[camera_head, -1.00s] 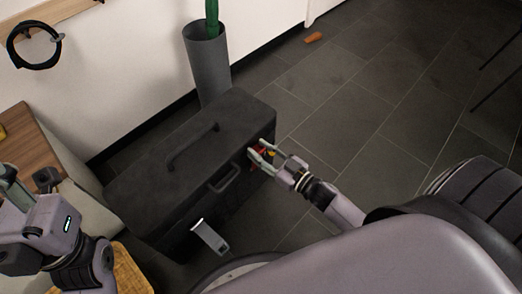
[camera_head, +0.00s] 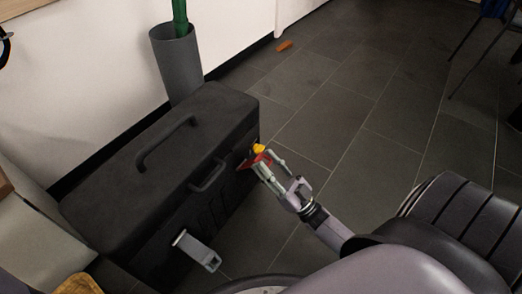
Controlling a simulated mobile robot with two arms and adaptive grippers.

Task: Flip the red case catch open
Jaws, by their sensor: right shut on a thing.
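The black case (camera_head: 150,165) stands on the floor with its lid down. The red catch (camera_head: 250,161) is at the right end of its front side, with a yellow part (camera_head: 258,149) just above it. The red catch sticks out from the case. My right gripper (camera_head: 264,162) is at the catch, its fingers shut on it and partly hiding it. A silver catch (camera_head: 196,249) at the left of the front side also sticks out, tilted down. My left gripper is out of view.
A grey bin (camera_head: 178,68) with a green item stands behind the case by the white wall. A small orange object (camera_head: 284,46) lies on the dark tiled floor. Chair legs show at the upper right.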

